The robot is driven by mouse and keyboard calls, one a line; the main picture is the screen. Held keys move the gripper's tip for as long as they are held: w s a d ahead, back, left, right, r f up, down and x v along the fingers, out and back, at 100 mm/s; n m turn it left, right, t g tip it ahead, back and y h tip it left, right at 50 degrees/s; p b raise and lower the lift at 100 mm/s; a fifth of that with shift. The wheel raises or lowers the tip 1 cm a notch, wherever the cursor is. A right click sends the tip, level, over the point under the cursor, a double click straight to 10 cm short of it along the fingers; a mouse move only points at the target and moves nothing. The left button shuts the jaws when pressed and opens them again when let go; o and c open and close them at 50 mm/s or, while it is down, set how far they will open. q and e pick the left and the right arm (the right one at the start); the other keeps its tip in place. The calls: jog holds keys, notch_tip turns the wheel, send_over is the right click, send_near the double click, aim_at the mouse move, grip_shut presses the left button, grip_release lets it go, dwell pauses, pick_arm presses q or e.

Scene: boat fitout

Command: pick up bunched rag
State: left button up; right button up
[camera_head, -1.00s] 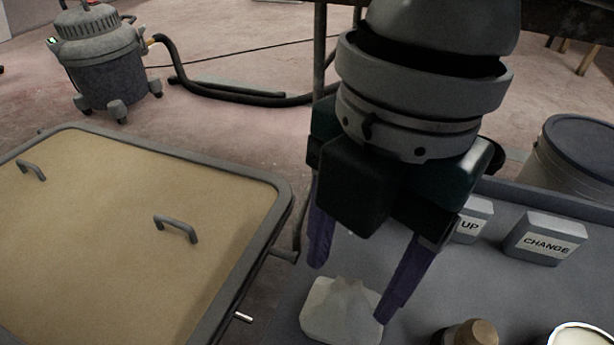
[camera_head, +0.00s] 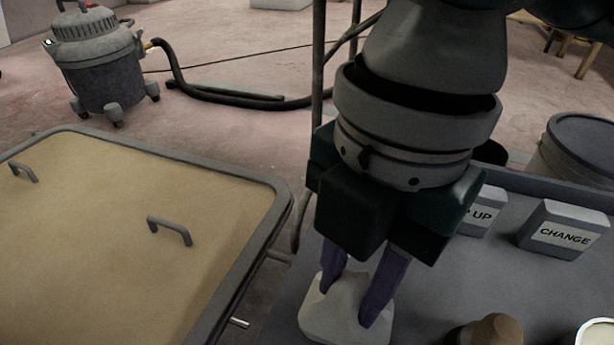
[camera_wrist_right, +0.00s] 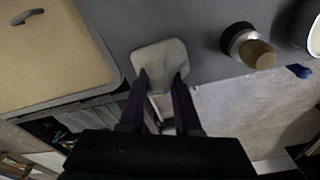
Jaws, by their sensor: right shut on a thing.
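The bunched rag (camera_head: 335,318) is a pale off-white cloth with a flat, rounded base and a raised middle. It lies on the dark grey bench top (camera_head: 450,290) near its left edge. My right gripper (camera_head: 348,304) points down at it from above, its two purple fingers shut on the raised middle of the rag. In the right wrist view the rag (camera_wrist_right: 160,60) shows between and beyond the tips of the fingers (camera_wrist_right: 163,82). Its base appears to rest on the bench. My left gripper is not in view.
Left of the bench is a tan panel (camera_head: 110,230) with a grey rim and handles. On the bench are a box labelled CHANGE (camera_head: 562,230), a box labelled UP (camera_head: 482,212), a brown-topped jar (camera_head: 490,332) and a white-rimmed container (camera_head: 597,333). A vacuum (camera_head: 100,65) stands on the floor.

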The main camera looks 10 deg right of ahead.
aim_at(354, 283)
grip_shut()
jog(key=shift+r, duration=0.15)
notch_tip(354, 283, up, 20)
jog(key=p, duration=1.1)
jog(key=shift+p, duration=0.35)
jog(key=shift+o, duration=0.8)
grip_release()
grip_shut()
